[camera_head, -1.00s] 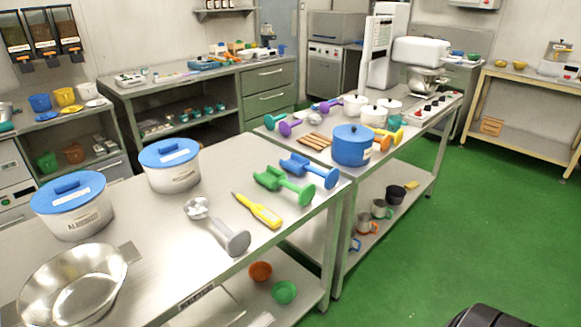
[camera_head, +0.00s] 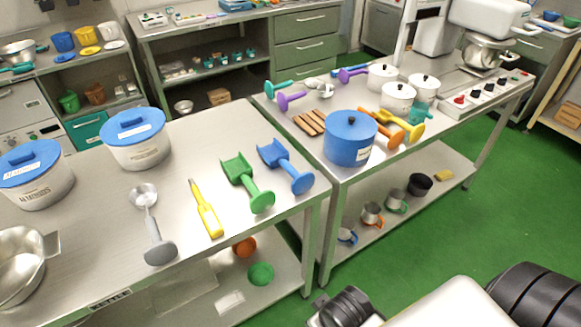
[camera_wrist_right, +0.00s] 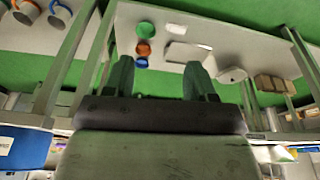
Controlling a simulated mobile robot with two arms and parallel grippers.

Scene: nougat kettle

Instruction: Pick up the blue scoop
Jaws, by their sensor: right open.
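The blue scoop (camera_head: 287,167) lies near the right end of the front steel table (camera_head: 108,222) in the head view. Its open scoop end points to the back left and its round handle end is nearer the table edge. It lies beside the green scoop (camera_head: 247,184), with a small gap. My right gripper (camera_wrist_right: 158,72) shows in the right wrist view with its two fingers apart and nothing between them. The blue scoop does not show there. In the head view, parts of my own arm show at the bottom right, well below the tables. My left gripper is not in view.
A yellow tool (camera_head: 206,210) and a grey scoop (camera_head: 153,225) lie left of the green scoop. A blue pot (camera_head: 350,139) stands on the neighbouring table to the right. Lidded pots (camera_head: 137,148) stand at the left. Green floor (camera_head: 420,235) is open at the right.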

